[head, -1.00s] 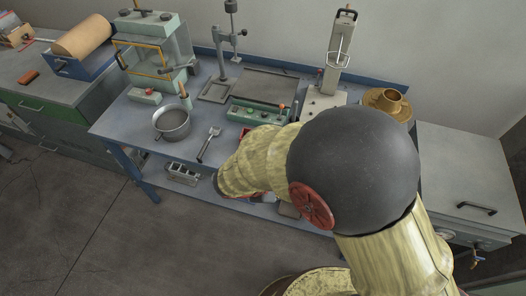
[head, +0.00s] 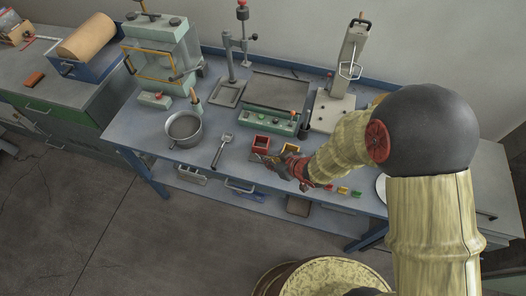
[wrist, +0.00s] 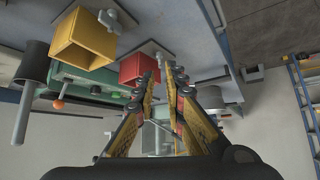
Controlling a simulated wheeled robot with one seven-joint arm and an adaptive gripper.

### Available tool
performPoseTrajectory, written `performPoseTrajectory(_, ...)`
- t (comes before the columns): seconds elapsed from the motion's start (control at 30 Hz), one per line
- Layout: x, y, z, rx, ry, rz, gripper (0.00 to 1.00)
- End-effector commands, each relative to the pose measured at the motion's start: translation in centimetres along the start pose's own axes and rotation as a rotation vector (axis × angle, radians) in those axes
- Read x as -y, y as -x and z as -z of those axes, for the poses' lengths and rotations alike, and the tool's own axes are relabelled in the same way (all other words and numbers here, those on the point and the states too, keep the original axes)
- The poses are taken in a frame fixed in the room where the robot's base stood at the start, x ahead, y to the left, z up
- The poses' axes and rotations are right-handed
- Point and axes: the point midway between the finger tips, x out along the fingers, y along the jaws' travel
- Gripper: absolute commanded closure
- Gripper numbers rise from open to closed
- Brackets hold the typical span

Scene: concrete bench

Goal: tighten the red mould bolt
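The red mould (head: 260,143) is a small open box on the bench, next to a similar yellow mould (head: 291,149). In the wrist view the red mould (wrist: 137,68) lies just beyond my fingertips, to their left. A small grey bolt-like part (wrist: 158,54) shows at its side, partly hidden by the fingertips. My gripper (head: 267,160) is at the near side of the red mould. In the wrist view my gripper (wrist: 168,73) has a narrow gap between its fingertips and nothing visible in it. Contact with the bolt cannot be told.
The yellow mould (wrist: 84,40) has a grey fitting (wrist: 114,20) on its side. A steel pot (head: 184,129) and a scoop (head: 222,148) stand left of my gripper. A green control box (head: 268,121) is behind the moulds. Small coloured pieces (head: 343,190) lie near the front edge.

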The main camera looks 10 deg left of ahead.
Motion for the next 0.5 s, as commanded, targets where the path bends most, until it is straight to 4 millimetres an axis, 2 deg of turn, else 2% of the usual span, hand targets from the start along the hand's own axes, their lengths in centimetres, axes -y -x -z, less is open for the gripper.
performPoseTrajectory(0.17,0.0,-1.4,0.2,-0.015,-0.007,0.002,0.88)
performPoseTrajectory(0.5,0.0,-6.4,0.2,-0.012,-0.005,0.002,0.88)
